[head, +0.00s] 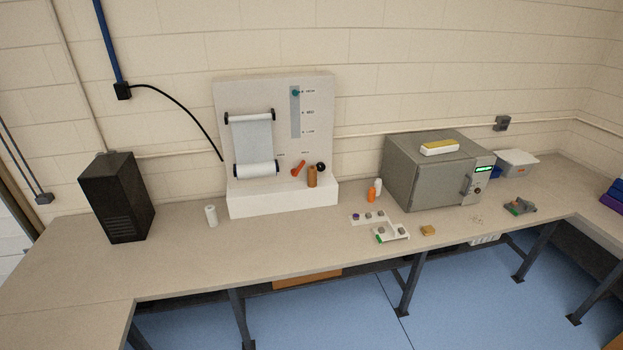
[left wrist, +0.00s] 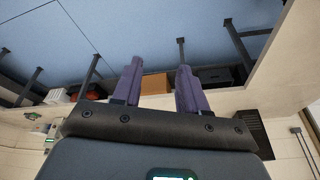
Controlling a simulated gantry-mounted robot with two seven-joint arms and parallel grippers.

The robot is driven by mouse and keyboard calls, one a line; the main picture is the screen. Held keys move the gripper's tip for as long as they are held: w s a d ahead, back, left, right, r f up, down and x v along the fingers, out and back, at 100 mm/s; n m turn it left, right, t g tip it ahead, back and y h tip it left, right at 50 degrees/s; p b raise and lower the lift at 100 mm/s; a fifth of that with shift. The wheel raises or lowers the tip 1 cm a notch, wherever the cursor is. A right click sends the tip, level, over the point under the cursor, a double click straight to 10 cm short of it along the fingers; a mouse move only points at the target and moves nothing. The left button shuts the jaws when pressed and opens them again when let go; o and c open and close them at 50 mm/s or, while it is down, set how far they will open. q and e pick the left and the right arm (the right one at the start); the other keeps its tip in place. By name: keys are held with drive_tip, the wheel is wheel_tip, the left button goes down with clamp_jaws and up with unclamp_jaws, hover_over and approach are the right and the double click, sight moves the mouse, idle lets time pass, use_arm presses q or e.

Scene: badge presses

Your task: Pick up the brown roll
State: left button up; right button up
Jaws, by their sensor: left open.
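The brown roll (head: 312,176) stands upright on the white base of the press stand (head: 284,199), near the stand's right end, in the head view. A red lever and a black knob are close beside it. My left gripper (left wrist: 158,75) shows in the left wrist view with its two purple fingers apart and nothing between them. It is away from the brown roll, and the roll cannot be made out in that view. No gripper shows in the head view.
A white roll (head: 211,216) stands left of the stand. A black box (head: 117,197) is further left. A grey oven (head: 434,172) with a yellow-and-white block on top stands to the right. The counter front is mostly clear.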

use_arm(q)
drive_tip(key=o, duration=0.6)
